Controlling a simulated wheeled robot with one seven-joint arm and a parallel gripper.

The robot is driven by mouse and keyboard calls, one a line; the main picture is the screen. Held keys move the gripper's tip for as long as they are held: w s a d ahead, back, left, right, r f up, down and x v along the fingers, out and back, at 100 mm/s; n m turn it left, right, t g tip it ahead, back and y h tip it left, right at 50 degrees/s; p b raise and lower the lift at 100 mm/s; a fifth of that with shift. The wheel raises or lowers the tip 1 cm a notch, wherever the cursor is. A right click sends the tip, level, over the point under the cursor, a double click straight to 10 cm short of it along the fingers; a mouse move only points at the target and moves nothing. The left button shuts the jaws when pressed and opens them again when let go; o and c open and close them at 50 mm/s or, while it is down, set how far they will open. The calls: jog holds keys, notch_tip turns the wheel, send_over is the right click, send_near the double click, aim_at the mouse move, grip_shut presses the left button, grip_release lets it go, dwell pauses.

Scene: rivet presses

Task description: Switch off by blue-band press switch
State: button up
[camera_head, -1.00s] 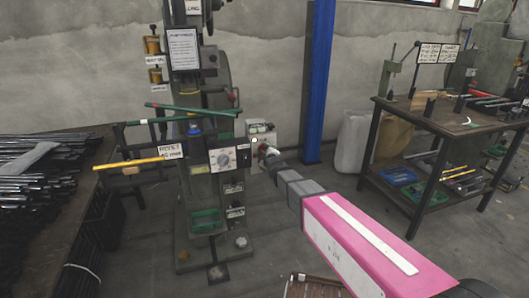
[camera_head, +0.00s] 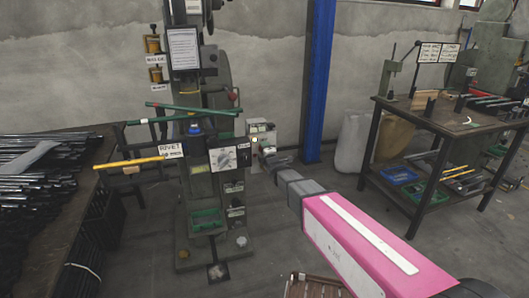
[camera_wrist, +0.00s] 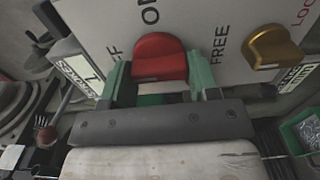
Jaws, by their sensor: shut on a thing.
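The press (camera_head: 208,180) with a small blue part (camera_head: 195,129) stands left of centre in the head view. A pale switch box (camera_head: 262,130) is on its right side. My gripper (camera_head: 264,153) reaches this box from the right. In the wrist view, a red switch knob (camera_wrist: 160,55) sits between the green fingers of my gripper (camera_wrist: 159,76), which is shut on it. The pale panel (camera_wrist: 205,20) carries "ON" above the knob and a partly hidden label ending in "F" to its left. The knob's exact pointing is hard to tell.
A gold knob (camera_wrist: 272,47) sits right of the red one, between "FREE" and partly cropped lettering. A table with dark rods (camera_head: 45,160) stands left of the press. A workbench (camera_head: 440,125) stands right, with open floor between. A blue post (camera_head: 319,80) rises behind.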

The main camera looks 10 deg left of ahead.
dwell(0.3)
jog(key=o, duration=0.9)
jog(key=shift+s, duration=0.15)
jog(key=v, duration=1)
jog(key=shift+s+d, duration=0.2)
jog(key=shift+s, duration=0.05)
